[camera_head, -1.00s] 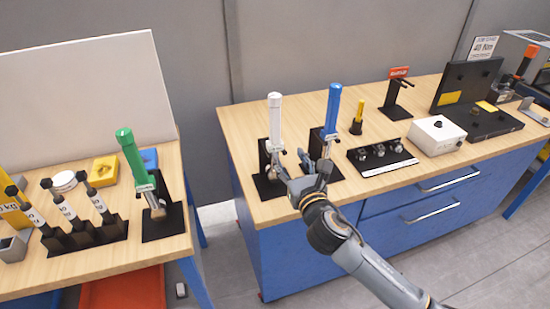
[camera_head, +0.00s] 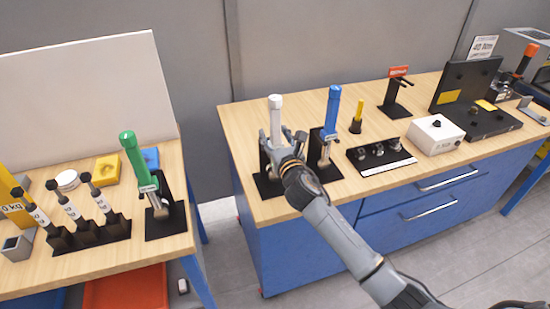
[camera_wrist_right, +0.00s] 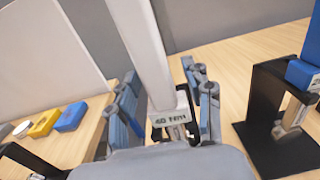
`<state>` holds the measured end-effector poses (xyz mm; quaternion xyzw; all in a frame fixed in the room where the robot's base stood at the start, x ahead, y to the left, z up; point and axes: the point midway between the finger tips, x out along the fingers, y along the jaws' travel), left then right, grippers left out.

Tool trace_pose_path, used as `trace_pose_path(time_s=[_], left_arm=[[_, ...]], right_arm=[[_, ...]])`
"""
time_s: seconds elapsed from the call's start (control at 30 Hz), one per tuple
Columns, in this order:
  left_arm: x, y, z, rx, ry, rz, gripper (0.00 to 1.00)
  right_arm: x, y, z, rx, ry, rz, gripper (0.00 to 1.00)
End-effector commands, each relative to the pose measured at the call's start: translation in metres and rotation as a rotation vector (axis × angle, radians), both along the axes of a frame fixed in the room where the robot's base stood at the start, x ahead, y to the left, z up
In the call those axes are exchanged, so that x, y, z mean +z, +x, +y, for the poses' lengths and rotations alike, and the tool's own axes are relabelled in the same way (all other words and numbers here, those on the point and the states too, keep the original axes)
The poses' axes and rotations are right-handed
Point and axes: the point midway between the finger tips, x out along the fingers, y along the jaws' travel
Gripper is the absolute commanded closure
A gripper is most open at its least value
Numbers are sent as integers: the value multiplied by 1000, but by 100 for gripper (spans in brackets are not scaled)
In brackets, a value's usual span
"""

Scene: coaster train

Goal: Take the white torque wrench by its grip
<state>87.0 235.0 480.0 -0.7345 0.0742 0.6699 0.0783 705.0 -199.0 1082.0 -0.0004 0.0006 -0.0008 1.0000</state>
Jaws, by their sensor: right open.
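The white torque wrench (camera_head: 275,118) stands upright in its black stand (camera_head: 266,184) at the left end of the right workbench. Its white grip (camera_wrist_right: 148,50) and a label reading 40 Nm (camera_wrist_right: 173,118) show in the right wrist view. My right gripper (camera_head: 282,142) is at the wrench, just below the top of the white grip. In the right wrist view its open fingers (camera_wrist_right: 160,105) stand on both sides of the wrench, around the lower grip and label. I cannot tell whether they touch it. My left gripper is in neither view.
The blue torque wrench (camera_head: 331,108) stands close to the right in its own black stand. The green wrench (camera_head: 134,158) is on the left table. A black socket tray (camera_head: 382,155), yellow tool (camera_head: 356,117) and white box (camera_head: 436,134) lie further right.

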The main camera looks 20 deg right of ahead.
Motion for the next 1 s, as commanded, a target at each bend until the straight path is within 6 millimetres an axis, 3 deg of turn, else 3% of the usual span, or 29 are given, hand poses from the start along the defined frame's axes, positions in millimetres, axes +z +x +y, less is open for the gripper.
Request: trace_pose_path(time_s=[0.17,0.4,0.43,1.0], left_arm=[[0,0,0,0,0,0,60],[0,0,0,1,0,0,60],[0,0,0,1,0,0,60],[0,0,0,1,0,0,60]], right_arm=[[0,0,0,0,0,0,49],[0,0,0,0,0,0,98],[0,0,0,0,0,0,100],[10,0,0,2,0,-11,100]])
